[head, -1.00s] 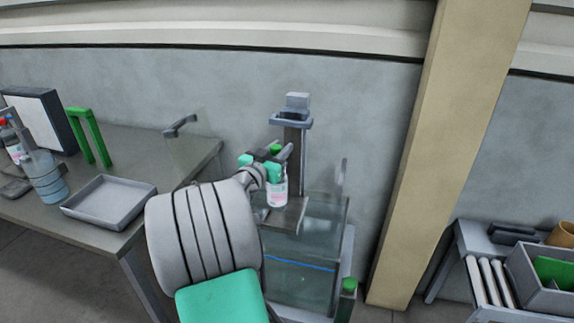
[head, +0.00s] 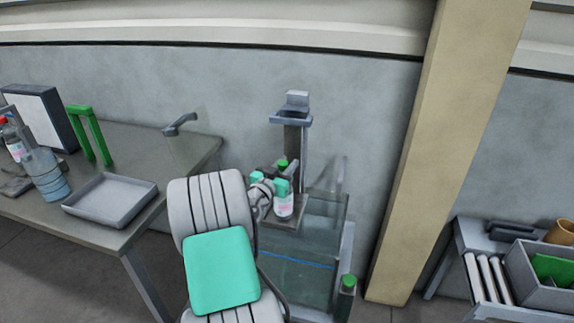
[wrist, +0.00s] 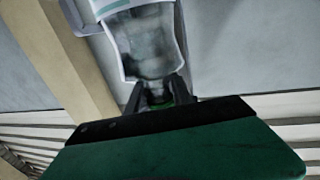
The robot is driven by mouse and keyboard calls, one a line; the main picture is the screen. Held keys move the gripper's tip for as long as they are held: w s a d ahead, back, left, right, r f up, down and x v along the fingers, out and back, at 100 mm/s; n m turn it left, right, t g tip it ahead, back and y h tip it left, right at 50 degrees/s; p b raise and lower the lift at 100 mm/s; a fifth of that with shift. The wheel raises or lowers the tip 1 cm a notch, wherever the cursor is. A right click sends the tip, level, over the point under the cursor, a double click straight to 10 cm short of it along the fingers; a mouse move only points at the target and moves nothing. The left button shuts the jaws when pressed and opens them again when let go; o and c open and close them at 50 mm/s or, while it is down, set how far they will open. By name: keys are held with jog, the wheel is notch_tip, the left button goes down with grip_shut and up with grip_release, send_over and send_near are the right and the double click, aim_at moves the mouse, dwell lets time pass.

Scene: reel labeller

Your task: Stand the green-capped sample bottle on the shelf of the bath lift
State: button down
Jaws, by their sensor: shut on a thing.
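The bath lift has a grey column (head: 292,142) and a flat shelf (head: 296,217) above the glass bath (head: 298,272). The bottle is over the shelf in the head view. I cannot tell whether its base touches the shelf.
The lift column stands close behind my gripper. The left table holds a grey tray (head: 110,199), a green frame (head: 90,135), a red-capped bottle (head: 15,142) and a bluish bottle (head: 49,178). A tan post (head: 450,150) and a side bench with a grey bin (head: 530,280) are at right.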

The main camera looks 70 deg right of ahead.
jog(key=c, duration=1.1)
grip_release()
jog(key=shift+r+p, duration=0.25)
jog(key=shift+p, duration=0.1)
jog(key=a+b, duration=0.3)
jog(key=a, duration=0.9)
jog(key=w+a+f+n+t+y, duration=0.2)
jog(key=w+a+f+n+y, duration=0.15)
jog(key=a, duration=0.45)
jog(key=w+a+f+n+t+y, duration=0.15)
jog(key=w+a+y, duration=0.3)
jog(key=a, duration=0.45)
jog(key=w+a+f+n+t+y, duration=0.1)
jog(key=w+a+f+n+y, duration=0.3)
jog(key=a, duration=0.4)
jog(key=s+a+n+y, duration=0.2)
jog(key=a+n, duration=0.1)
jog(key=a, duration=0.4)
jog(key=s+a+n+g+y, duration=0.1)
jog(key=s+a+n+y, duration=0.1)
jog(key=a, duration=0.5)
jog(key=s+a+n+y, duration=0.2)
jog(key=a+n, duration=0.2)
jog(key=a, duration=0.4)
jog(key=shift+r+n, duration=0.3)
